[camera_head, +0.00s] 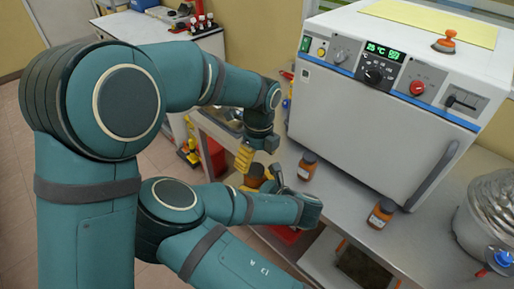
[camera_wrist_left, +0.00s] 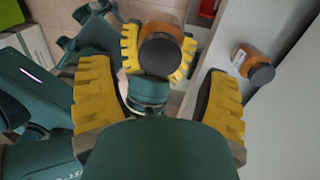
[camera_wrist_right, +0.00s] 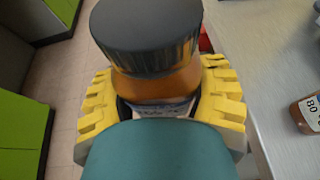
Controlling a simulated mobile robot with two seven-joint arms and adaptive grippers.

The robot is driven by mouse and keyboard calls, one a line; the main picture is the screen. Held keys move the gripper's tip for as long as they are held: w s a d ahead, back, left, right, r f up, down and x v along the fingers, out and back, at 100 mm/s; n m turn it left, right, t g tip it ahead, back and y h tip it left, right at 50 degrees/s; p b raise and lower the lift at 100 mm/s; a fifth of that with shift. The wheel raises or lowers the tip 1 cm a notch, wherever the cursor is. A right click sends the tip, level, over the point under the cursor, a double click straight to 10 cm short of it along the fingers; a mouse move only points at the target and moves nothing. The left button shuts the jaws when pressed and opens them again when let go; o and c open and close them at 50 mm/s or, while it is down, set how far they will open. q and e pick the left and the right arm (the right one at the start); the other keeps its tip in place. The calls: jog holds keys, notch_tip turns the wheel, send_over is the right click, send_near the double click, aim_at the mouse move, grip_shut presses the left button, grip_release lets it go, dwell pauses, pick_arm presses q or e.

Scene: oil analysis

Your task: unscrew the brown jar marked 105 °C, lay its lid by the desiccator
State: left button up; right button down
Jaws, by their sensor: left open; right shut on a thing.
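My right gripper (camera_wrist_right: 160,105) is shut on a brown jar (camera_wrist_right: 160,86) with a dark lid (camera_wrist_right: 147,36), which is on the jar. The jar is held upright off the bench; its marking cannot be read. My left gripper (camera_wrist_left: 158,105) is open and empty above the held jar, whose lid (camera_wrist_left: 160,54) shows beyond its fingers in the left wrist view. The desiccator seems to be the rounded glass vessel (camera_head: 490,208) with a blue knob at the right edge of the head view.
Two more brown jars stand on the grey bench: one (camera_head: 307,166) before the oven (camera_head: 376,120), one (camera_head: 381,213) nearer the glass vessel. One label in the right wrist view looks like 80 (camera_wrist_right: 308,112). Bare bench lies between the jars. A tray (camera_head: 322,258) is below the bench edge.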

aim_at(256, 168)
pick_arm(q)
jog(key=shift+s+a+f, duration=0.1)
jog(key=shift+f, duration=1.7)
jog(key=c, duration=1.3)
jog(key=n, duration=0.5)
jog(key=shift+n, duration=0.4)
jog(key=n, duration=0.4)
jog(key=o, duration=1.2)
jog(key=shift+o, duration=0.2)
